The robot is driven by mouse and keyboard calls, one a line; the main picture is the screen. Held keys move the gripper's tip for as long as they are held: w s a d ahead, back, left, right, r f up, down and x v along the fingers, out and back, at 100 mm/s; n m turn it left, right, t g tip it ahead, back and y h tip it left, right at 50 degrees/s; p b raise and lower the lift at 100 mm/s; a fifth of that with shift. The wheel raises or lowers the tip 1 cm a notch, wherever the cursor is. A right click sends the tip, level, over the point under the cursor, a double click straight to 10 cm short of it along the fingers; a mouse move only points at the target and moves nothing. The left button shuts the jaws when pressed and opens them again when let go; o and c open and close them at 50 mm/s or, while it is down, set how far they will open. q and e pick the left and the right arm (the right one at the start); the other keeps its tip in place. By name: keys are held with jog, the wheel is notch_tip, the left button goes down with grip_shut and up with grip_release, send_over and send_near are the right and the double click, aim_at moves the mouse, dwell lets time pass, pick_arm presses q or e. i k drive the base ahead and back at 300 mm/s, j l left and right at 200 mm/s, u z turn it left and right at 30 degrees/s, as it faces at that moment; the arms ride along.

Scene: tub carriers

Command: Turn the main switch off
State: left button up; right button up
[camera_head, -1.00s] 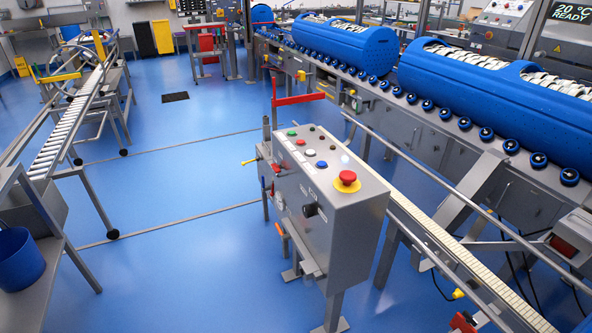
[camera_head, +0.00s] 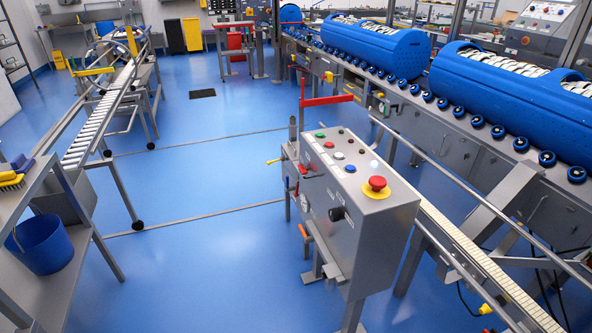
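A grey control box (camera_head: 376,232) stands on legs right of the middle of the head view. Its sloped top carries a red mushroom button (camera_head: 377,183) on a yellow collar, a green button (camera_head: 320,134), a red button (camera_head: 329,145), a white button (camera_head: 339,156) and a blue button (camera_head: 350,169). A black rotary knob (camera_head: 337,213) sits on its left-facing side; I cannot read its position. A red lever (camera_head: 326,101) reaches out level above the box's far end. I cannot tell which of these is the main switch. Neither of my grippers shows.
Blue tubs (camera_head: 376,42) lie along the roller line at the right. A belt conveyor (camera_head: 470,252) runs behind the box toward the lower right. A shelf with a blue bucket (camera_head: 45,244) stands at the left. Open blue floor (camera_head: 210,255) lies between shelf and box.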

aim_at(303, 170)
jog(key=i+j, duration=0.55)
jog(key=j, duration=0.25)
jog(key=i+j+z, duration=0.1)
jog(key=z, duration=0.25)
jog(key=j+z, duration=0.15)
jog(key=z, duration=0.2)
jog(key=i+j+z, duration=0.1)
jog(key=z, duration=0.25)
